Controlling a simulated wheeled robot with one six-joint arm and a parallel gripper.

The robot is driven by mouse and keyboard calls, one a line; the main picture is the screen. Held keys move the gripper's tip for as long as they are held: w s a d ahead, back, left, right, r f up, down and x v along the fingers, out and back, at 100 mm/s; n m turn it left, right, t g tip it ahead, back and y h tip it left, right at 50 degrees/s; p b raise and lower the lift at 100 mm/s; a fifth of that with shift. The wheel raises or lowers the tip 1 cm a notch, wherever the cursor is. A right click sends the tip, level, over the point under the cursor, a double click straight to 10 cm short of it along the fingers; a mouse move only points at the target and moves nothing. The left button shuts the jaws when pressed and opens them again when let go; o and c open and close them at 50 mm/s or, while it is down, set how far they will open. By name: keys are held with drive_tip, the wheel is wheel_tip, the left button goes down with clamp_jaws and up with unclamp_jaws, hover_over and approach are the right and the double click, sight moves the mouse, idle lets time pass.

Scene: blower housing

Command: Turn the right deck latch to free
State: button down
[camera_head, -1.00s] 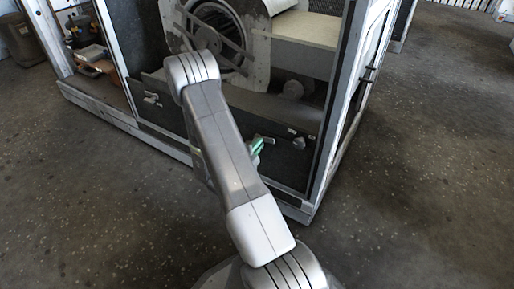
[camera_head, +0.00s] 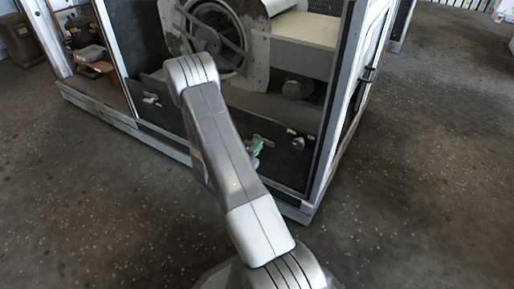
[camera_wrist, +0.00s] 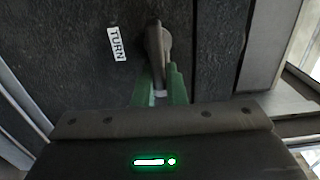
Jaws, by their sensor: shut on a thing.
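The deck latch has a grey lever (camera_wrist: 155,45) on a round hub in the wrist view. It is set on a dark speckled panel, with a white "TURN" label (camera_wrist: 117,43) to its left. My gripper (camera_wrist: 160,82) has green fingers on both sides of the lever's near end and is shut on it. In the head view the green fingers (camera_head: 256,148) show just right of my arm, at the lower front panel. The latch there is small and partly hidden by the fingers, so its exact angle is hard to tell.
A dark knob (camera_head: 298,143) sits on the panel right of my gripper. Another light fitting (camera_head: 150,98) is at the panel's left. The blower housing (camera_head: 255,50) stands behind, inside the cabinet. A white cabinet post (camera_head: 335,120) rises at the right. The floor in front is clear.

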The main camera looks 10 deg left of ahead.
drive_tip(key=c, duration=1.5)
unclamp_jaws()
drive_tip(key=p+v, duration=0.3)
drive_tip(key=v, duration=1)
drive_tip(key=shift+s+a, duration=0.1)
drive_tip(key=shift+s, duration=0.3)
drive_tip(key=shift+w, duration=0.1)
drive_tip(key=b+x, duration=0.3)
drive_tip(key=x, duration=1)
drive_tip(key=shift+w, duration=0.3)
